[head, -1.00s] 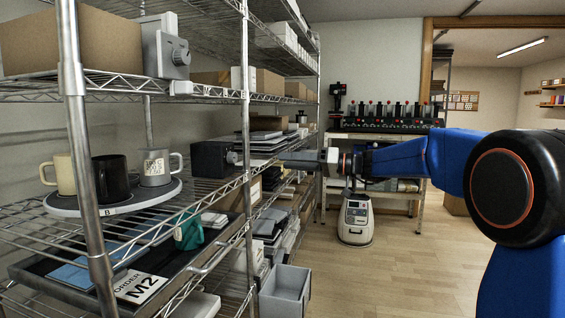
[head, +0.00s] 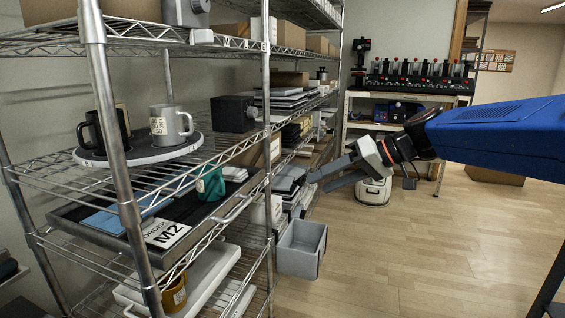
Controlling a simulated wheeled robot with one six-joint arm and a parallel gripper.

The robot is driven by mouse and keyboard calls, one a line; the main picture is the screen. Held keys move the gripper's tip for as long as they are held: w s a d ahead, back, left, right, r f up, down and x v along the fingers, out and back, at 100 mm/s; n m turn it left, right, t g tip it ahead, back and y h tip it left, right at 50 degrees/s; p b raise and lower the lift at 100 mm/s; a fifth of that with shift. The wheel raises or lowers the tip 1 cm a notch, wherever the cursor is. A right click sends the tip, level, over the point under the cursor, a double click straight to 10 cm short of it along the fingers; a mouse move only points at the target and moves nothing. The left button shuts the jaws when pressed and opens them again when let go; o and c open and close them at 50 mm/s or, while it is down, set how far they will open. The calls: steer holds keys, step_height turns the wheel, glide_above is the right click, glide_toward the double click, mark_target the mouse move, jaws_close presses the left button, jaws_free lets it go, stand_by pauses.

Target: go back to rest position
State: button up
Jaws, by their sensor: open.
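My gripper (head: 318,181) is open and empty. It hangs in the aisle to the right of the wire shelf, pointing left and apart from it, with the blue arm (head: 500,135) reaching in from the right edge. On the middle shelf, a round turntable (head: 150,153) carries a grey mug (head: 171,125) with a label and a black mug (head: 103,132). A mustard mug (head: 174,296) shows partly on the lower shelf.
The wire shelf post (head: 112,140) stands close on the left. A grey open bin (head: 301,249) juts from the shelf below my gripper. A bench with a row of mug presses (head: 415,88) stands at the back. The wooden floor (head: 400,260) at right is clear.

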steer(key=s+d+f+m+h, duration=0.1)
steer(key=s+d+f+h, duration=0.2)
steer(key=s+d+f, duration=0.3)
steer(key=s+d+f+m+h, duration=0.2)
steer(key=s+d+f+h, duration=0.2)
steer(key=s, duration=0.7)
steer(key=s+d+f+m+h, duration=0.1)
steer(key=s+d+f+h, duration=0.2)
steer(key=s+d+f, duration=0.5)
steer(key=shift+s+f+m+t, duration=0.3)
steer(key=shift+s+f+t, duration=0.15)
steer(key=shift+f, duration=0.45)
